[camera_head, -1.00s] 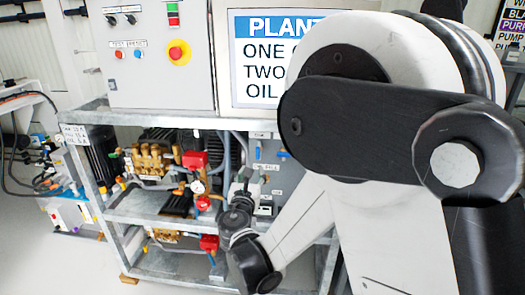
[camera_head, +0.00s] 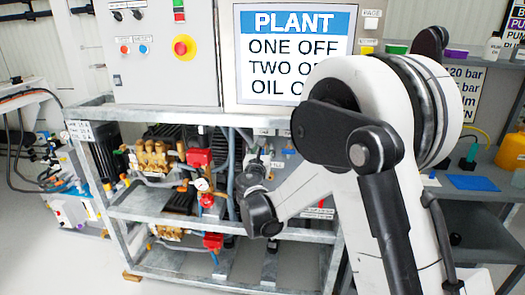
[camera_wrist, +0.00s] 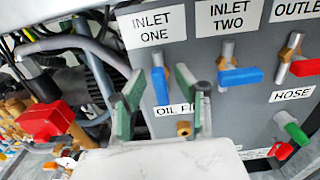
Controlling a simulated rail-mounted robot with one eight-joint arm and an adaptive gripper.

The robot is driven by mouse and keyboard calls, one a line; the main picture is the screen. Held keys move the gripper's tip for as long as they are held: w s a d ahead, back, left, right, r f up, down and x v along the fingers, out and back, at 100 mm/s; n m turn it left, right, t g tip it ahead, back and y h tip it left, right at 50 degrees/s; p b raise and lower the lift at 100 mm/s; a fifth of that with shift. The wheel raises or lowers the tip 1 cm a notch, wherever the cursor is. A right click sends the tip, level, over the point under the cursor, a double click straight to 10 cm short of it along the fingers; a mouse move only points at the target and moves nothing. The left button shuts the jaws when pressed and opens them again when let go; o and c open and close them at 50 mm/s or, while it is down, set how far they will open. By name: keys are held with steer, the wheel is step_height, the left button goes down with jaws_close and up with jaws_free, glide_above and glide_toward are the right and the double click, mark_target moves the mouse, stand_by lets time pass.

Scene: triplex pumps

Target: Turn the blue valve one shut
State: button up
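The blue valve one (camera_wrist: 160,87) sits under the label INLET ONE in the wrist view, on a grey panel. Its blue lever hangs down, close to vertical, from a metal stem. My gripper (camera_wrist: 158,74) is open, its two green-padded fingers apart, one to the left and one to the right of the lever in the picture. I cannot tell how far the fingertips are from the lever, and no contact shows. In the head view my arm hides much of the valve panel.
The blue valve two (camera_wrist: 241,76), its lever level, is right of valve one. A red-handled outlet valve (camera_wrist: 303,67) and a green-handled hose valve (camera_wrist: 295,131) are farther right. A red part (camera_wrist: 46,120) and hoses lie left. A brass fitting (camera_wrist: 184,128) is below.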

jaws_close()
steer(key=shift+m, duration=0.4)
steer(key=m+b, duration=0.1)
steer(key=m, duration=0.2)
steer(key=shift+d+f+m, duration=0.1)
steer(key=shift+m, duration=0.2)
steer(key=m+b, duration=0.1)
steer(key=m, duration=0.3)
steer(key=shift+d+m, duration=0.1)
steer(key=shift+m, duration=0.2)
steer(key=m, duration=0.4)
steer(key=shift+f+m+b, duration=0.1)
steer(key=shift+m+b, duration=0.2)
steer(key=shift+b, duration=0.05)
steer(key=shift+f+m, duration=0.1)
steer(key=shift+m, duration=2.1)
